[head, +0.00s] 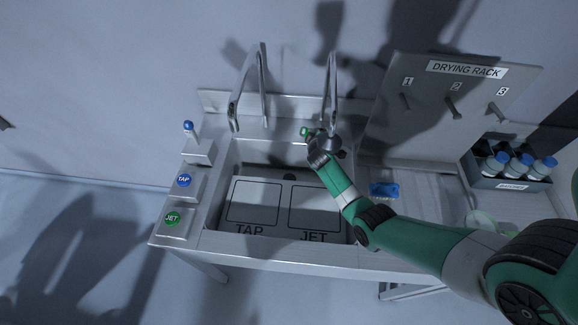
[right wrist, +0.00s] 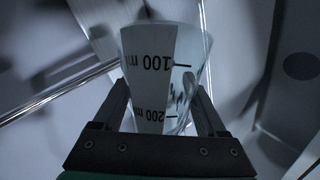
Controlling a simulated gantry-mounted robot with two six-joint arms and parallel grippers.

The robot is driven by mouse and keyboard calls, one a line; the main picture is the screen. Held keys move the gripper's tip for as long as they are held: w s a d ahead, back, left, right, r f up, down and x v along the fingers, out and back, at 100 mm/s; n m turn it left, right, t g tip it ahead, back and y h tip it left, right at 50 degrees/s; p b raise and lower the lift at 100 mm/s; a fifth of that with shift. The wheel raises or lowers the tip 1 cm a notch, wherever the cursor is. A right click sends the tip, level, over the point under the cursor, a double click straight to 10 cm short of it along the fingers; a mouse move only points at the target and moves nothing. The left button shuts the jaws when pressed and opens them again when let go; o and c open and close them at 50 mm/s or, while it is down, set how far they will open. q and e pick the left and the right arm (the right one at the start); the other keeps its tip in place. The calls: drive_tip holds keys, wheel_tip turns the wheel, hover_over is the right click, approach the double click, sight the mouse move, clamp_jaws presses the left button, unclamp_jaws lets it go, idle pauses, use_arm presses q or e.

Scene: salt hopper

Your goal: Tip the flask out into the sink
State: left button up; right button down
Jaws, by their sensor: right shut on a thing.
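In the head view my right gripper (head: 324,148) is over the back right part of the sink (head: 230,165), just below the right-hand spout; the flask is not clearly visible there. The sink floor has two outlined areas, TAP (head: 254,203) and JET (head: 314,208). My left gripper is not in view.
Two metal spouts (head: 262,85) (head: 332,85) rise behind the sink. Blue TAP (head: 183,180) and green JET (head: 172,218) buttons are at left, with a blue-capped bottle (head: 189,131) behind. A drying rack (head: 430,120), blue sponge (head: 384,190) and crate (head: 505,184) of bottles stand right.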

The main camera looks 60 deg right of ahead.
drive_tip(key=shift+d+r+n, duration=0.1)
drive_tip(key=shift+r+n, duration=0.2)
drive_tip(key=shift+s+d+f+n+g+h+b, duration=0.1)
drive_tip(key=shift+s+n+g+h+b, duration=0.1)
drive_tip(key=shift+n+g+h+b, duration=0.4)
idle(0.7)
drive_tip(key=shift+w+a+f+n+h+b, duration=0.1)
drive_tip(key=shift+w+a+n+h+b, duration=0.25)
drive_tip(key=shift+b, duration=0.75)
drive_tip(key=shift+n+g+h+b, duration=0.3)
drive_tip(key=shift+n+b, duration=0.15)
drive_tip(key=shift+b, duration=0.2)
